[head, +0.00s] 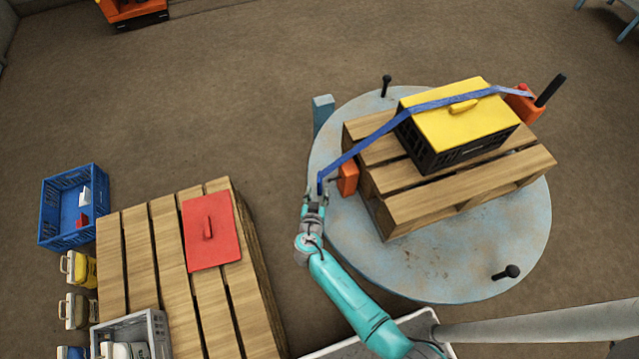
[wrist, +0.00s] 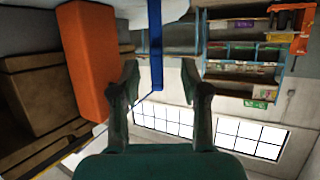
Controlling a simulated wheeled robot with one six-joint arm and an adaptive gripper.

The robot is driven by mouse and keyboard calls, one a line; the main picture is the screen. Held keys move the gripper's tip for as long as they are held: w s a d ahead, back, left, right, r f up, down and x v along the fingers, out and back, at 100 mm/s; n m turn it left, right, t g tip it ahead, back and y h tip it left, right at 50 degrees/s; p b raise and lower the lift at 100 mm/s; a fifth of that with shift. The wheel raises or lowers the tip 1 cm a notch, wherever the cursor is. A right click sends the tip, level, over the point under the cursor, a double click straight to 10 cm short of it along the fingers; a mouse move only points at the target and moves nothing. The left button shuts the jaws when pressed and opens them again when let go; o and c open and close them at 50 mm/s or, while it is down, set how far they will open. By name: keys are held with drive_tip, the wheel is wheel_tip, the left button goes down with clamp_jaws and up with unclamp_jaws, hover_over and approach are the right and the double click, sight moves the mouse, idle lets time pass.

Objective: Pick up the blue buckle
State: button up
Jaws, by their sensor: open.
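A blue strap (head: 375,140) runs from the right side of a pallet, over a yellow lid, down to my gripper (head: 316,193). Its lower left end (head: 320,183) is a short blue piece beside an orange block (head: 348,180). I cannot make out a buckle shape there. In the wrist view my gripper (wrist: 159,80) is open, with its two fingers apart. A narrow blue upright piece (wrist: 156,45) shows between the fingertips, closer to the left one, and no contact is visible. The orange block (wrist: 86,60) stands large to the left of the fingers.
The yellow lid (head: 465,120) covers a black crate (head: 435,155) on a wooden pallet (head: 455,195), on a round grey platform (head: 440,275). Another pallet (head: 140,240) with a red lid (head: 212,230) stands left. A blue crate (head: 60,225) is beyond it. Brown floor between is clear.

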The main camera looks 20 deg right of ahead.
sight(319, 188)
drive_tip(key=shift+x, duration=3)
drive_tip(key=shift+d, duration=0.15)
clamp_jaws()
